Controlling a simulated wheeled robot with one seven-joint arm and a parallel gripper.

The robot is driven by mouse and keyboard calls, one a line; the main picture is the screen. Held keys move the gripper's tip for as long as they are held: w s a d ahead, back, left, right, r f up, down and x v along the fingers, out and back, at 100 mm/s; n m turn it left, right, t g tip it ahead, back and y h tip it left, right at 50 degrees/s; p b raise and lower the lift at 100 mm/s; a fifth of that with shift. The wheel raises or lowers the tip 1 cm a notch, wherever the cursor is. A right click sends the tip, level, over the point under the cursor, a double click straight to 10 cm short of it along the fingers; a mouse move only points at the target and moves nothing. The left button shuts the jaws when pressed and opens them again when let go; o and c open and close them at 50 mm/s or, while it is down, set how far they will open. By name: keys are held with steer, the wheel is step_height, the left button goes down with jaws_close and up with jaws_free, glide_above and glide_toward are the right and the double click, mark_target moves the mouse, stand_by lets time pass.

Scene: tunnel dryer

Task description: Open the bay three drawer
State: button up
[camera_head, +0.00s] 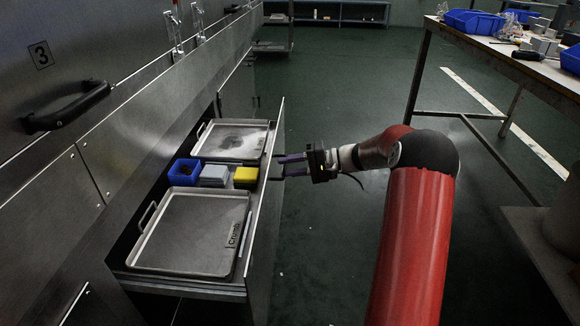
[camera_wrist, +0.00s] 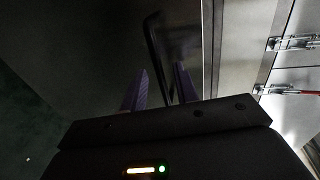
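The drawer (camera_head: 262,225) under the panel with the number 3 plate (camera_head: 41,55) stands pulled out from the steel cabinet. Inside are two shallow metal trays, a near one (camera_head: 193,232) marked "Crumb" and a far one (camera_head: 233,139). My gripper (camera_head: 284,167) is at the outer side of the drawer front. In the wrist view, the dark bar handle (camera_wrist: 153,45) runs between my two purple fingers (camera_wrist: 160,92). The fingers are apart, with gaps visible beside the bar. The handle's lower end is hidden behind the gripper body.
A blue bin (camera_head: 184,172), a grey block (camera_head: 214,175) and a yellow block (camera_head: 245,176) sit between the trays. A black handle (camera_head: 68,108) is on the upper panel. A cluttered workbench (camera_head: 477,42) stands right. Green floor (camera_head: 335,90) lies clear between.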

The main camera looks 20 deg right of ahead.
steer(key=shift+d, duration=0.15)
steer(key=v, duration=0.7)
steer(key=shift+d+p, duration=0.25)
steer(key=shift+p, duration=0.05)
steer(key=shift+s, duration=0.1)
